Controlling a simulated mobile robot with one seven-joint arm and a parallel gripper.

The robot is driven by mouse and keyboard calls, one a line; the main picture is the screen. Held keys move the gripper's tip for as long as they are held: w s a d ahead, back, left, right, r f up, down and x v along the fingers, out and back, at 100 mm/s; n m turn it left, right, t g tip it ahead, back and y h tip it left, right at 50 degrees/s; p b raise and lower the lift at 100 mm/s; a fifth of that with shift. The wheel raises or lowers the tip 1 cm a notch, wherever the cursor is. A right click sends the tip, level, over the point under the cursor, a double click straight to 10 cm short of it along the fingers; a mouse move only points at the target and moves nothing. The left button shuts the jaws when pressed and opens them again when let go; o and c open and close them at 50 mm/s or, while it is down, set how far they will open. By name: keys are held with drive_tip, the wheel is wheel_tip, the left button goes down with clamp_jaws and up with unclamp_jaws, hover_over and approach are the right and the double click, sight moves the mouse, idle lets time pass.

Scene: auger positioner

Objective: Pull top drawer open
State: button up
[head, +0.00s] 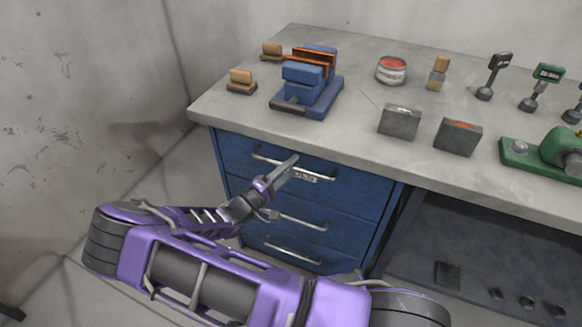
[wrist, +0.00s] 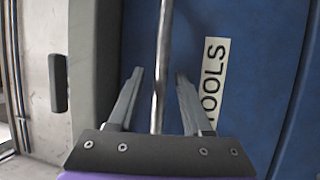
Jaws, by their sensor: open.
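The top drawer (head: 347,187) is the uppermost of three blue drawers under the workbench, and it looks closed. Its metal bar handle (head: 318,175) runs across the front. My gripper (head: 295,158) is at this handle, near its middle. In the wrist view my gripper (wrist: 160,75) is open, with one finger on each side of the handle bar (wrist: 159,60). Both fingers are apart from the bar. A white label reading "TOOLS" (wrist: 214,80) is on the blue drawer front (wrist: 258,70), to the right of the fingers.
Two lower drawers with handles (head: 292,249) are below. The grey worktop (head: 350,130) overhangs the drawers and carries a blue vise (head: 308,85), a can (head: 391,70), metal blocks (head: 399,121) and a green tool (head: 560,152). Floor is open left of the cabinet.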

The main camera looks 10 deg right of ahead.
clamp_jaws()
idle(1.4)
